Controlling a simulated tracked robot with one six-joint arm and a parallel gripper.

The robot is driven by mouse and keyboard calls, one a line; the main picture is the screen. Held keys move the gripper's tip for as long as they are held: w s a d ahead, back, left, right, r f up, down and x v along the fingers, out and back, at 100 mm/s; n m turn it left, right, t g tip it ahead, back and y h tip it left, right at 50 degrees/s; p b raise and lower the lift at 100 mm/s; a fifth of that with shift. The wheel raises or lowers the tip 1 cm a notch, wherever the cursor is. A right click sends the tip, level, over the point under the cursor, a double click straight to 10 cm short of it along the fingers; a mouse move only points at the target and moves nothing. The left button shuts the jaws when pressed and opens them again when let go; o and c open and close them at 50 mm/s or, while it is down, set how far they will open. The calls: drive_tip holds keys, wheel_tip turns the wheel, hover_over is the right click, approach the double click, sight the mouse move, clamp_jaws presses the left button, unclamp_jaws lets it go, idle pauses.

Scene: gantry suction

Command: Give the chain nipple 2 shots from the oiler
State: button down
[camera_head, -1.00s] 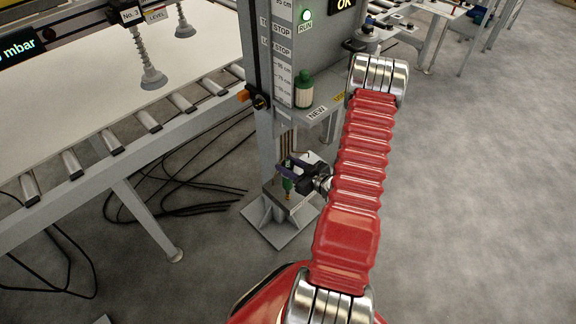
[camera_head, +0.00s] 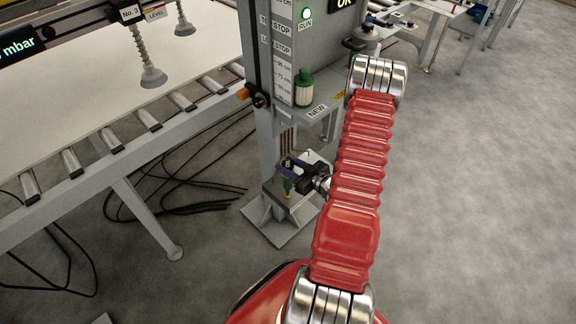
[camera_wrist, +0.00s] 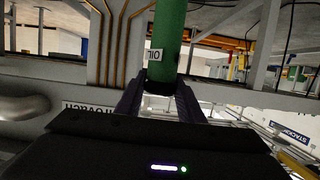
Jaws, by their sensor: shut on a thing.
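The green oiler (camera_wrist: 170,35) is held between the two dark jaws of my gripper (camera_wrist: 161,92) in the wrist view. Its white label reads OIL and appears upside down there. In the head view my gripper (camera_head: 289,168) is low beside the grey column, and a small part of the green oiler (camera_head: 287,184) shows at its jaws. A small brass-coloured tip shows just below it. I cannot make out the chain nipple in either view.
The grey column (camera_head: 263,130) stands on a floor plate (camera_head: 282,232). A roller conveyor (camera_head: 150,121) with a white sheet (camera_head: 70,110) lies left; cables lie beneath. Floor at right is clear.

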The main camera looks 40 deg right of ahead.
drive_tip(key=shift+r, duration=0.55)
idle(0.4)
drive_tip(key=shift+r, duration=2.5)
